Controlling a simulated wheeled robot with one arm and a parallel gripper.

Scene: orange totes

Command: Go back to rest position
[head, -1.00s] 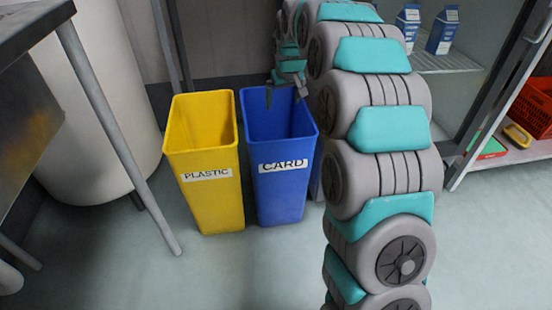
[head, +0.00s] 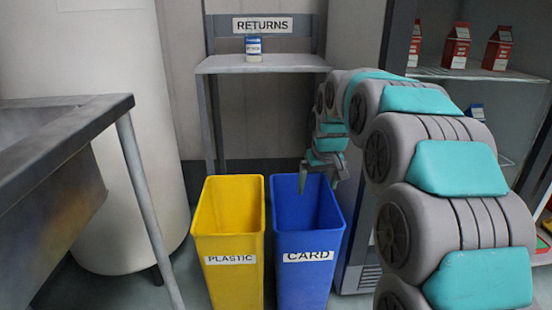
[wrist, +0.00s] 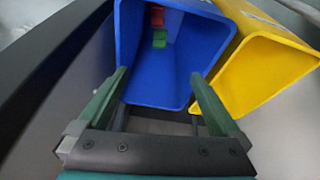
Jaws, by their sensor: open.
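My gripper (head: 320,182) hangs over the mouth of the blue bin marked CARD (head: 305,290). In the wrist view, my gripper (wrist: 160,100) has its two green fingers wide apart with nothing between them. The blue bin (wrist: 185,60) lies ahead of the fingers there, and a red item (wrist: 157,16) and a green item (wrist: 160,38) show deep inside it. My arm reaches from the right side of the head view.
A yellow bin marked PLASTIC (head: 230,285) stands left of the blue one. Behind is a RETURNS shelf (head: 262,65) with a small carton (head: 253,48). A metal sink bench (head: 60,140) is at left. A cabinet with red cartons (head: 456,45) is at right.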

